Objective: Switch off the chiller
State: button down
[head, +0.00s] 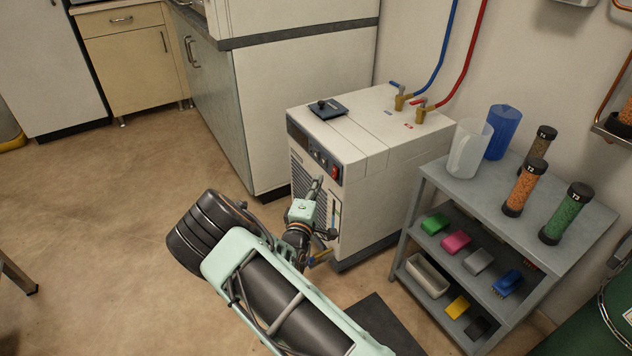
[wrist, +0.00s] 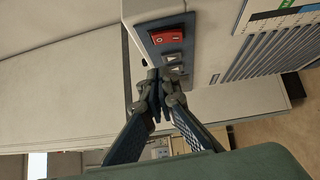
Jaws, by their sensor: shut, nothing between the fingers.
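The chiller (head: 365,140) is a white box on the floor with a dark control panel on its front. A red rocker switch (head: 335,171) sits at the right end of that panel. In the wrist view the red switch (wrist: 167,36) shows white marks; which side is pressed in, I cannot tell. My gripper (head: 316,184) is in front of the panel, just below and left of the switch in the head view. In the wrist view my gripper (wrist: 157,85) is shut and empty, its tips below the switch and pale panel buttons (wrist: 175,60). Contact with the panel is unclear.
Blue (head: 441,52) and red (head: 468,55) hoses rise from brass valves on the chiller's top. A grey shelf cart (head: 545,225) with jugs, filled tubes and small coloured items stands close on the right. A cabinet (head: 215,105) stands behind left. Floor at left is mostly clear.

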jog(key=p+v, duration=0.1)
jog(key=v, duration=0.7)
jog(key=shift+s+r+p, duration=0.3)
jog(key=shift+r+p, duration=0.05)
jog(key=shift+r, duration=0.25)
